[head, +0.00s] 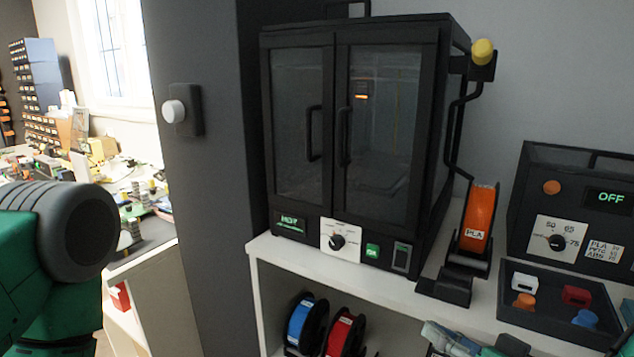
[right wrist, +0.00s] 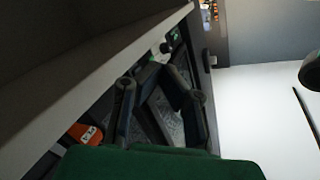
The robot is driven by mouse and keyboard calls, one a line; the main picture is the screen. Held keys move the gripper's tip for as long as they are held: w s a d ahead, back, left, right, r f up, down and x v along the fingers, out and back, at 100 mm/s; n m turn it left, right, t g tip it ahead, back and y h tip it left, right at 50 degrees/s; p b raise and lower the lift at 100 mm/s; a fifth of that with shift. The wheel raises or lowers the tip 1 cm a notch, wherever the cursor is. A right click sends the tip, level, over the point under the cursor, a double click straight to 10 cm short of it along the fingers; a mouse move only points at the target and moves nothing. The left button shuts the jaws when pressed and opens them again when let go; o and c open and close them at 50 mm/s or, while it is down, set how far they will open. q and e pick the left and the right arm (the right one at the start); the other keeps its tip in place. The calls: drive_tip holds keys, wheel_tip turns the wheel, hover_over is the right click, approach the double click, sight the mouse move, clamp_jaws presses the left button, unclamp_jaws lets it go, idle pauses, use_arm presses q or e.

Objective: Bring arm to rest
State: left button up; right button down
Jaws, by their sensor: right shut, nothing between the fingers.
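My right gripper (head: 450,338) shows at the bottom edge of the head view, in front of the white shelf and partly cut off. In the right wrist view its two dark fingers (right wrist: 159,72) bend inward to each other and are shut with nothing held. My left arm, green with a dark grey joint, comes in at the left edge of the head view. My left gripper is out of the frame.
A black two-door cabinet (head: 340,130) stands on the white shelf (head: 285,252). To its right are an orange spool labelled PLA (head: 479,215), a black box reading OFF (head: 575,195) and an open tray (head: 540,318). Blue (head: 301,322) and red spools (head: 341,334) sit below.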

drive_tip(key=s+f+g+h, duration=0.3)
drive_tip(key=s+f+g, duration=0.25)
drive_tip(key=f, duration=0.75)
drive_tip(key=s+d+f+g+h, duration=0.3)
drive_tip(key=s+d+f, duration=0.2)
drive_tip(key=s+f, duration=0.2)
drive_tip(key=s+d+f+g+h, duration=0.4)
drive_tip(key=s+f, duration=0.3)
drive_tip(key=s, duration=0.5)
drive_tip(key=shift+d+m, duration=0.3)
drive_tip(key=shift+d, duration=0.05)
drive_tip(key=shift+w+g, duration=0.1)
drive_tip(key=shift+g, duration=0.15)
